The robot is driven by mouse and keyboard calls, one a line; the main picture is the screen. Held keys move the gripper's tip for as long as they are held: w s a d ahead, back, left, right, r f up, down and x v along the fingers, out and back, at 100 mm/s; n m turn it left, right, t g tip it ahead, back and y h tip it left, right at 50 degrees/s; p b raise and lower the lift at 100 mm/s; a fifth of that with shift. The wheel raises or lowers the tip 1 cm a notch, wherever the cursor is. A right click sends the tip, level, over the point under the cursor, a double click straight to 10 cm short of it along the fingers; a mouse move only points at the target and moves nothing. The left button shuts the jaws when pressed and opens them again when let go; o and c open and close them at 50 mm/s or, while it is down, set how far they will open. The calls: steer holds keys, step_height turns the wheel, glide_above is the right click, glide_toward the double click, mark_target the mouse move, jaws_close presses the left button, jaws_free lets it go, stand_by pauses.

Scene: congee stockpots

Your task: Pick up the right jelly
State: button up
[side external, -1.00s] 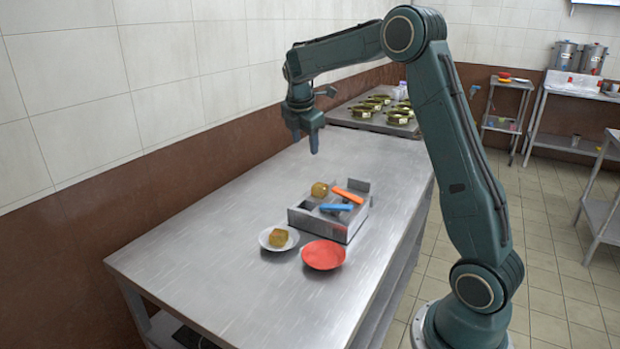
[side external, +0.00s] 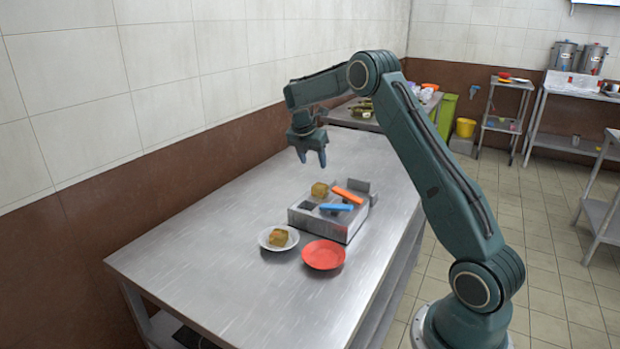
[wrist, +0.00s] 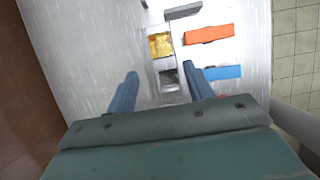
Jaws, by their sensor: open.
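One golden-brown jelly cube (side external: 319,189) sits at the back left of a grey metal box, and it also shows in the wrist view (wrist: 160,44). A second golden-brown jelly cube (side external: 278,238) sits on a white plate (side external: 266,244) to the left and in front of the box. The cube in the box is the right one of the two. My gripper (side external: 312,163) is open and empty, pointing down above and slightly behind the box. In the wrist view the box's jelly lies ahead of and between my open fingers (wrist: 163,84).
The grey metal box (side external: 318,227) also holds an orange block (side external: 348,196) and a blue block (side external: 336,207), right of the jelly. A red plate (side external: 323,256) stands in front. The metal table (side external: 210,250) is clear at left and front. A tiled wall runs along the left.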

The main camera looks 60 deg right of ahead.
glide_above(319, 186)
steer(key=a, duration=0.2)
step_height(319, 186, down, 6)
steer(key=shift+f, duration=0.15)
steer(key=shift+d+f, duration=0.1)
steer(key=shift+x, duration=2.45)
steer(key=shift+c, duration=0.4)
steer(key=c, duration=0.7)
